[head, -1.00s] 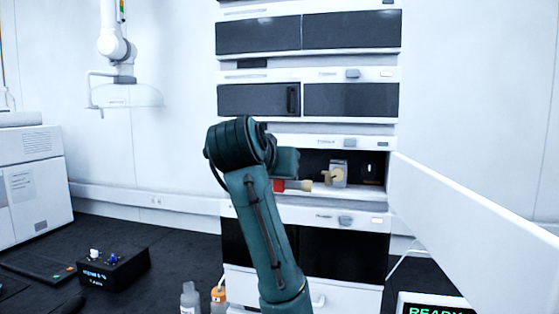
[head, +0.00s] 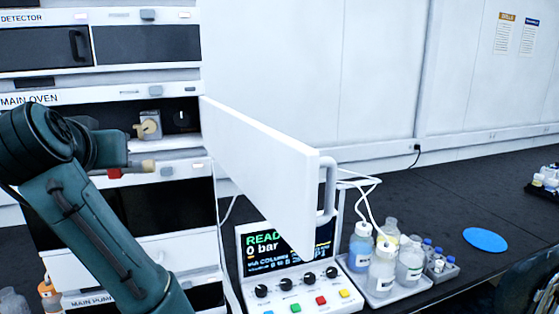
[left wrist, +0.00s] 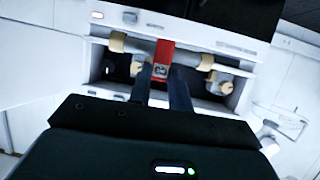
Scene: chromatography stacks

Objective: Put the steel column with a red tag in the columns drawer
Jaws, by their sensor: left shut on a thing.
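The steel column (left wrist: 190,57) with a red tag (left wrist: 162,58) lies crosswise in the left wrist view, with beige end fittings. My left gripper (left wrist: 164,74) is shut on it at the tag. In the head view the red tag (head: 115,173) and one beige end (head: 148,166) show beside my left gripper (head: 112,160), in front of the stack just below the oven opening. My arm hides the rest of the column. No drawer labelled for columns can be made out. My right gripper is not in view.
The main oven (head: 165,118) is open, with a beige fitting on a block (head: 150,126) inside. Its white door (head: 265,165) juts out to the right. A control panel (head: 290,262), bottles (head: 383,265) in a tray and a blue disc (head: 485,240) occupy the bench at right.

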